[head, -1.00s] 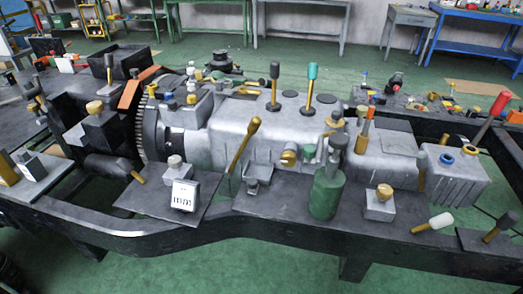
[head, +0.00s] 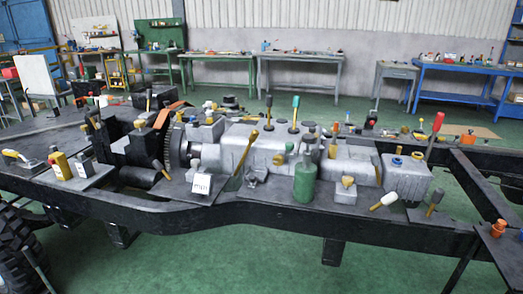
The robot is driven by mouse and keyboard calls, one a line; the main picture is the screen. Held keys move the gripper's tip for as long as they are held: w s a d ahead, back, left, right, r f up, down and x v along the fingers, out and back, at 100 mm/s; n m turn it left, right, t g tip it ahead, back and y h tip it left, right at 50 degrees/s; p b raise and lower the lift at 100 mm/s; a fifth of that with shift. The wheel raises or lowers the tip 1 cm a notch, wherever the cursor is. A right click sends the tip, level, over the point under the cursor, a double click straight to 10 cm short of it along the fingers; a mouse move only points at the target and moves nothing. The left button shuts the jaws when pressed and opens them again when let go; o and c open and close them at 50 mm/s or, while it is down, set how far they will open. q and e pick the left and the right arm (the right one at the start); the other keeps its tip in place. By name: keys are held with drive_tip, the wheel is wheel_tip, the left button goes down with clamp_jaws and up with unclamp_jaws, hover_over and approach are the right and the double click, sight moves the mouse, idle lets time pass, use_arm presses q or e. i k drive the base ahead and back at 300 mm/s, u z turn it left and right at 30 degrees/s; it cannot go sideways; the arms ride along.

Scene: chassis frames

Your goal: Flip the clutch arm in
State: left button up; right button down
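A long brass-coloured lever (head: 245,153) leans up and to the right in front of the grey gearbox housing (head: 275,145). It may be the clutch arm, but no label shows which part that is. A toothed flywheel ring (head: 173,147) stands at the housing's left end. Two upright levers, one with a dark knob (head: 268,101) and one with a green knob (head: 295,101), rise from the housing's top. Neither of my grippers is in view.
The black chassis frame (head: 270,218) crosses the view, with green floor in front. A green canister (head: 304,181), a white tag (head: 201,184) and several small knobbed parts sit along it. A tyre (head: 22,255) is at lower left. Workbenches (head: 300,58) line the back wall.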

sight(253, 136)
drive_tip(key=u, duration=0.75)
drive_tip(key=i, duration=1)
drive_tip(key=z, duration=0.15)
